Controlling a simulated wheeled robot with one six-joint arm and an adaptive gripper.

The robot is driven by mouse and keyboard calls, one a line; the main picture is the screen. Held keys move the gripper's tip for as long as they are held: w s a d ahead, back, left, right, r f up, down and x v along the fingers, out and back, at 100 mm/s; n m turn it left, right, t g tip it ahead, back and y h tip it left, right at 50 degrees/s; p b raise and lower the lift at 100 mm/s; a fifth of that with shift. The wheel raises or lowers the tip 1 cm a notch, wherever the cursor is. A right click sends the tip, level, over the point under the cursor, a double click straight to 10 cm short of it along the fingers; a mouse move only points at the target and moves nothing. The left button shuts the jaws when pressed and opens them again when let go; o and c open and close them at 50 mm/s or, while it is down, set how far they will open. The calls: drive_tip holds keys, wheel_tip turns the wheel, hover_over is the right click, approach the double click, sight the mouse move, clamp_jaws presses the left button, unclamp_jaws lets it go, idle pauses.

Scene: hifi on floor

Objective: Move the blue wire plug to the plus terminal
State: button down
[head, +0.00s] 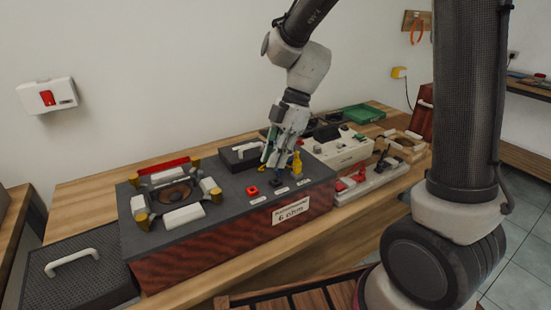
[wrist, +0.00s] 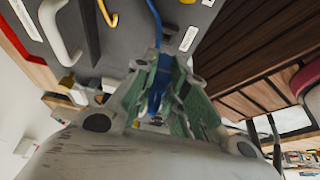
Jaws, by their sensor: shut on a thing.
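My gripper (head: 277,160) points down over the dark top of the speaker box (head: 230,206), near its front right. In the wrist view, my gripper (wrist: 158,100) has its green-padded fingers closed around the blue wire plug (wrist: 157,92), and a blue wire (wrist: 153,22) runs up from it. In the head view the fingers mostly hide the plug. A red terminal (head: 251,190) is left of my gripper, and a black terminal (head: 277,183) is just below the fingertips. The labels by them are too small to read. I cannot tell whether the plug touches a terminal.
A yellow plug (head: 297,163) stands close to the right of my gripper. A speaker (head: 174,193) with white and yellow blocks around it is at left. A pale device (head: 342,150) and a green tray (head: 362,114) are to the right on the wooden bench.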

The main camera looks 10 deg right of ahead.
drive_tip(key=s+a+r+n, duration=0.1)
drive_tip(key=s+a+r, duration=0.1)
drive_tip(key=a, duration=0.5)
drive_tip(key=shift+m, duration=0.5)
drive_tip(key=shift+d+f, duration=0.2)
drive_tip(key=shift+f, duration=2)
drive_tip(key=shift+f, duration=1)
idle(1.2)
drive_tip(key=c, duration=1.4)
unclamp_jaws()
drive_tip(key=shift+o, duration=0.2)
